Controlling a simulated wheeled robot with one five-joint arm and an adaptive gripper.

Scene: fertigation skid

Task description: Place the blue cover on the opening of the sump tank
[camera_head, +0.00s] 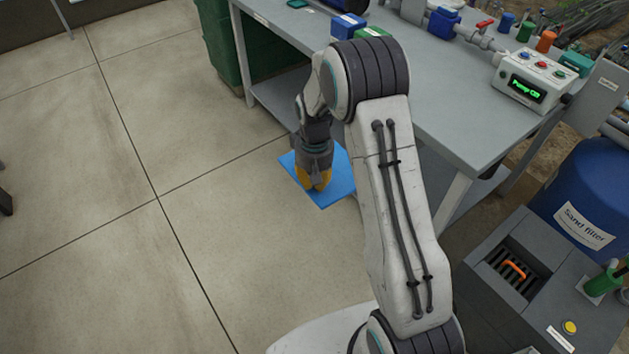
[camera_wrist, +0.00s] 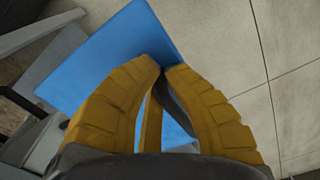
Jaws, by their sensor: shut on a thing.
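The blue cover (camera_head: 332,192), a flat square sheet, is at my gripper (camera_head: 314,182), over the floor left of the workbench. In the wrist view the cover (camera_wrist: 115,52) spreads beyond the yellow fingers of my gripper (camera_wrist: 163,70). The fingertips close together on the cover, but the gripped part is hidden. I cannot tell whether the cover touches the floor. A grey tank top (camera_head: 478,318) at lower right, seemingly the sump tank, has a dark rectangular opening (camera_head: 500,282) with slats and an orange handle-like piece (camera_head: 514,269) in it.
The grey workbench (camera_head: 440,128) carries a control box (camera_head: 535,82) and pipe fittings. A blue sand filter drum (camera_head: 600,185) stands behind the grey tank. A yellow button (camera_head: 569,327) and a green-based item (camera_head: 604,283) are on the tank top.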

